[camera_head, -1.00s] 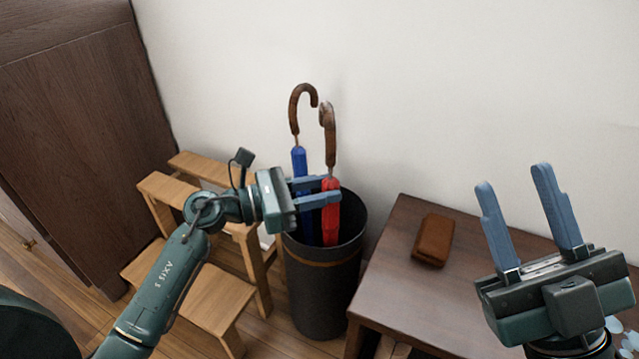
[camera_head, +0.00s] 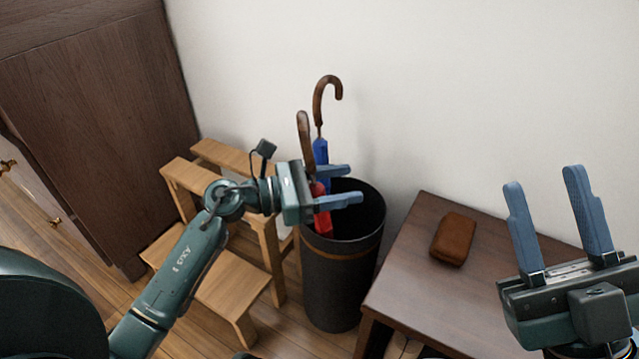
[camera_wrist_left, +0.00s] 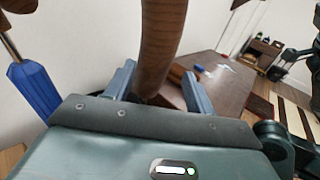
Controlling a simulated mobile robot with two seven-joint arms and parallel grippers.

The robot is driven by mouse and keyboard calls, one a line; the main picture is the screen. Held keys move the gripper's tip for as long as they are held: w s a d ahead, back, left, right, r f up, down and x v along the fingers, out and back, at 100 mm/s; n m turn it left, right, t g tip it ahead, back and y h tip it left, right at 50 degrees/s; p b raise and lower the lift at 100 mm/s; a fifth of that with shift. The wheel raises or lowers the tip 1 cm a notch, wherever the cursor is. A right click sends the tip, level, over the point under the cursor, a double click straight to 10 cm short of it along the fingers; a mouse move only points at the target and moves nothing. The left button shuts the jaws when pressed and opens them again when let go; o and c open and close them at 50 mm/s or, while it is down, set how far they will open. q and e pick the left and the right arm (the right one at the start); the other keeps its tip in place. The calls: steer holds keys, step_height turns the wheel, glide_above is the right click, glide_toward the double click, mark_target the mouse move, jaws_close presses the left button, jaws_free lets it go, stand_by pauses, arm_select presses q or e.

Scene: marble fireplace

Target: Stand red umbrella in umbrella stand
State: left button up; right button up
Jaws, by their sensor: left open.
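The red umbrella (camera_head: 323,222) has a brown wooden handle and stands in the dark umbrella stand (camera_head: 338,290), leaning left at the rim. Its lower part is hidden inside. My left gripper (camera_head: 347,184) is open over the stand, with the umbrella between its fingers close to the palm. In the left wrist view a brown handle (camera_wrist_left: 158,45) rises between the fingers. The blue umbrella (camera_head: 321,151), with a hooked brown handle, stands behind in the same stand; it also shows in the left wrist view (camera_wrist_left: 35,92). My right gripper (camera_head: 546,220) is open and empty.
A dark wooden table (camera_head: 410,285) stands right of the stand, with a brown case (camera_head: 453,239) on it. A light wooden step stool (camera_head: 225,285) is to the left, close to my left arm. A dark cabinet (camera_head: 90,120) and a white wall (camera_head: 430,90) are behind.

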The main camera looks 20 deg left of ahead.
arm_select(q)
steer(key=p+v, duration=0.2)
steer(key=v, duration=1.1)
arm_select(e)
steer(key=f+m+h, duration=0.1)
steer(key=m+h, duration=0.1)
steer(key=w+f+m+h, duration=0.1)
steer(key=f, duration=0.1)
steer(key=shift+a+m+h, duration=0.2)
steer(key=shift+m+h, duration=0.2)
steer(key=shift+s+d+r, duration=0.1)
steer(key=shift+s+r, duration=0.05)
steer(key=shift+r, duration=0.05)
